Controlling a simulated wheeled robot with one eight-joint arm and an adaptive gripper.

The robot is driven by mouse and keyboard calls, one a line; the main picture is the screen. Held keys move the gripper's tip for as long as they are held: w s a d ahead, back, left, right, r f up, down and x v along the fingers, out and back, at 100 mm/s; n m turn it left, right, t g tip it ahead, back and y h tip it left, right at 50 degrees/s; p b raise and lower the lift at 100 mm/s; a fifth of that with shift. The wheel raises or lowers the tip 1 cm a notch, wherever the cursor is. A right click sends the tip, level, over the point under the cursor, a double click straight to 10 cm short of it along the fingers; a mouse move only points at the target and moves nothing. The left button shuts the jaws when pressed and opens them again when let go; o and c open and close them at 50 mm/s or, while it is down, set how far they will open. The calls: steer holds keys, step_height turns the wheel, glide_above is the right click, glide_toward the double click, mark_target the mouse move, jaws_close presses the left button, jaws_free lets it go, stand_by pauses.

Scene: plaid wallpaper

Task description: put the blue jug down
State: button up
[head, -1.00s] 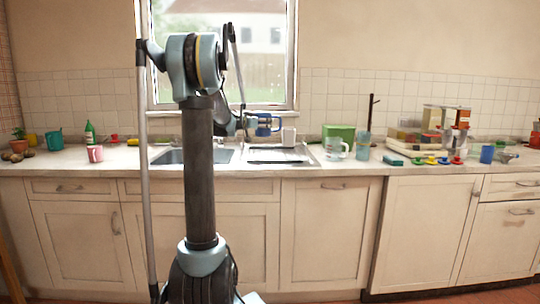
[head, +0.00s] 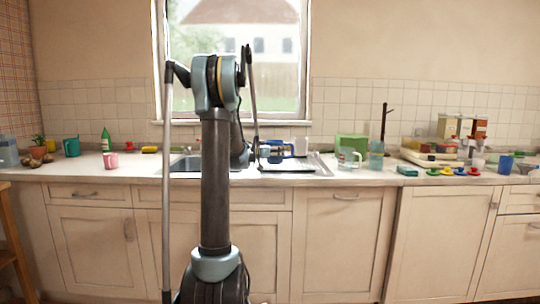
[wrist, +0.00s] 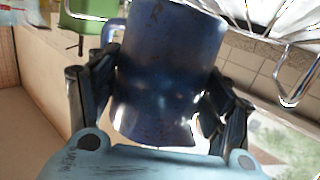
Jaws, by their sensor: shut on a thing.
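The blue jug (wrist: 165,70) fills the middle of the wrist view, between the two black fingers of my gripper (wrist: 160,100). My gripper is shut on it. In the head view the small blue jug (head: 280,149) is at the end of my arm, low over the drying rack (head: 300,165) beside the sink. My own arm partly covers this area. I cannot tell whether the jug's base touches the rack.
A white cup (head: 301,146) is close to the right of the jug. Wire rack bars (wrist: 290,60) show near it in the wrist view. A clear jug (head: 348,158), a green box (head: 352,143) and a glass (head: 376,155) stand further right. The sink (head: 186,163) is left.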

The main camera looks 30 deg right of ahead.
steer(key=shift+f, duration=0.35)
steer(key=o, duration=1.7)
